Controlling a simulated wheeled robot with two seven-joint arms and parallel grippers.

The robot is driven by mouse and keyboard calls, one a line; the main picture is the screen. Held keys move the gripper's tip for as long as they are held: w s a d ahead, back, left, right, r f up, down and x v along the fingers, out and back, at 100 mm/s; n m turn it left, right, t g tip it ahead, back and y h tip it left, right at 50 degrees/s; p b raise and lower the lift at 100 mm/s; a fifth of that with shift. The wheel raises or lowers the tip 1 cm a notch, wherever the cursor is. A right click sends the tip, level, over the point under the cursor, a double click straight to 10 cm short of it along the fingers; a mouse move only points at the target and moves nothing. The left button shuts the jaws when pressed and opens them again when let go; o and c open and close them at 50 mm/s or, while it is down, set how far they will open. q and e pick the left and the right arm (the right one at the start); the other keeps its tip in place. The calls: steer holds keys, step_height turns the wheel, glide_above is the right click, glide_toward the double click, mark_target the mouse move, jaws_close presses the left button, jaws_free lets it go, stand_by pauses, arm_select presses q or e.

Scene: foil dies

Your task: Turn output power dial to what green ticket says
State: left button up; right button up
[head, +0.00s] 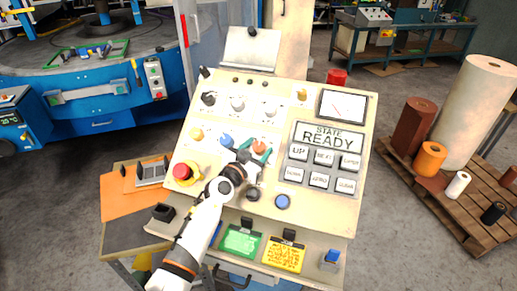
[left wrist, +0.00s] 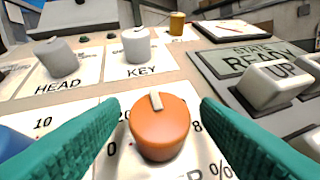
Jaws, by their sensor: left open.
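My left gripper (head: 256,153) reaches over the control panel (head: 340,205). Its two green fingers are open, one on each side of an orange dial (left wrist: 160,128); a gap shows on both sides in the left wrist view. The dial's pale pointer points up, away from the camera and slightly left. Numbers and a % sign are printed around it, partly hidden by dial and fingers. In the head view the orange dial (head: 259,146) shows between the fingers. The green ticket (head: 240,242) is clipped at the panel's front; its writing is too small to read. My right gripper is not in view.
A blue knob (head: 226,140) sits left of the gripper, and HEAD (left wrist: 57,58) and KEY (left wrist: 137,45) knobs stand behind. The display (head: 328,137) reads STATE READY, above several buttons. A red mushroom button (head: 182,172) is at left. A yellow ticket (head: 285,254) hangs beside the green one.

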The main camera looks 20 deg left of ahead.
arm_select(q)
steer(key=shift+w+d, duration=0.1)
steer(key=shift+w, duration=0.4)
steer(key=c, duration=1)
